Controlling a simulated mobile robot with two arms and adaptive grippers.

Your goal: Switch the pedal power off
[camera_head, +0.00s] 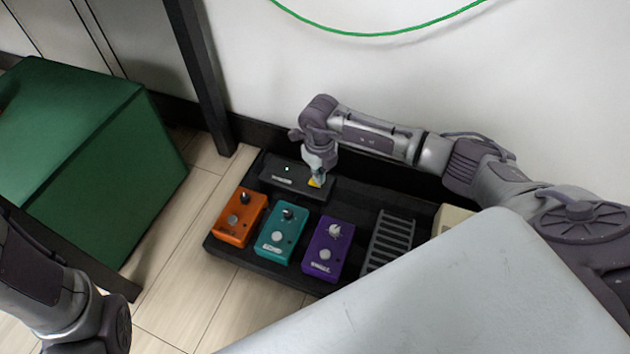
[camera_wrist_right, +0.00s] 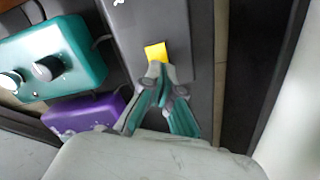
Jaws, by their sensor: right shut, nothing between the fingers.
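The pedal power unit (camera_head: 290,180) is a dark grey box at the back of the black pedalboard (camera_head: 365,213). A small green light shows on its top. A yellow patch (camera_head: 314,182) sits at its right end, and it also shows in the right wrist view (camera_wrist_right: 155,52). My right gripper (camera_head: 318,177) is shut and empty, with its fingertips at the yellow patch. In the right wrist view the fingertips (camera_wrist_right: 158,72) overlap the patch's lower edge; I cannot tell whether they touch it. My left gripper is out of view; only part of my left arm shows.
Orange (camera_head: 240,218), teal (camera_head: 282,233) and purple (camera_head: 328,248) pedals stand in front of the power unit. A slotted grey part of the board (camera_head: 390,240) is at the right. A green box (camera_head: 75,150) stands to the left. A white wall is behind.

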